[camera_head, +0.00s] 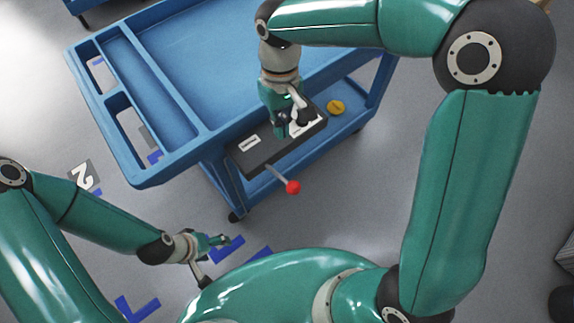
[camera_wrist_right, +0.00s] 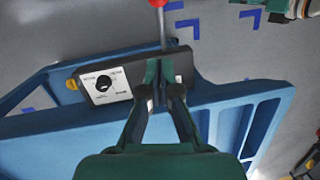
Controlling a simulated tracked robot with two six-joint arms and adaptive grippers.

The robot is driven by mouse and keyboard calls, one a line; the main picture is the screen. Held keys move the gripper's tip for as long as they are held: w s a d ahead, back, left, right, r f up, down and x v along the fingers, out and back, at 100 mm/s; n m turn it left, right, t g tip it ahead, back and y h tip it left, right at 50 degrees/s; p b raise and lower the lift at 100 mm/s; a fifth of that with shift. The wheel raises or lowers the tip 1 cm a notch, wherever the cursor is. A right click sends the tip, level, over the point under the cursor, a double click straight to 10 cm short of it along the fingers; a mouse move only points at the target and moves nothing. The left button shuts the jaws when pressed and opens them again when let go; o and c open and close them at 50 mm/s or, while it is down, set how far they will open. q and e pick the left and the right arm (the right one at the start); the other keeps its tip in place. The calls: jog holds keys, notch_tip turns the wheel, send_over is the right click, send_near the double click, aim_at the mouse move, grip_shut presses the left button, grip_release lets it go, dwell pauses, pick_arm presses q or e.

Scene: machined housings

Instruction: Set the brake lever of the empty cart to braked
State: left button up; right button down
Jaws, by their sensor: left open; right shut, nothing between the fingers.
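The blue cart (camera_head: 175,125) has an empty top tray. A dark brake panel (camera_head: 262,158) sits on its near side, with a white dial plate that also shows in the right wrist view (camera_wrist_right: 118,91). The brake lever (camera_head: 293,187), a grey rod with a red ball knob, sticks out from the panel toward the lower right; its knob is at the top edge of the right wrist view (camera_wrist_right: 157,3). My right gripper (camera_head: 283,130) is shut and empty above the panel, and I cannot tell whether it touches it. My left gripper (camera_head: 218,242) is open, low and away from the cart.
A yellow disc (camera_head: 336,107) shows beside the panel on the cart. Blue corner marks (camera_head: 138,308) and a number 2 floor sign (camera_head: 84,176) are on the grey floor. Another blue cart (camera_head: 88,5) is cut off at top left. The floor left of the cart is mostly clear.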

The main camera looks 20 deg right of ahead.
jog(key=p, duration=0.1)
send_near(288, 182)
notch_tip(288, 182, down, 5)
jog(key=shift+s+a+f, duration=0.2)
jog(key=shift+s+f, duration=0.2)
jog(key=shift+s, duration=0.15)
dwell(0.3)
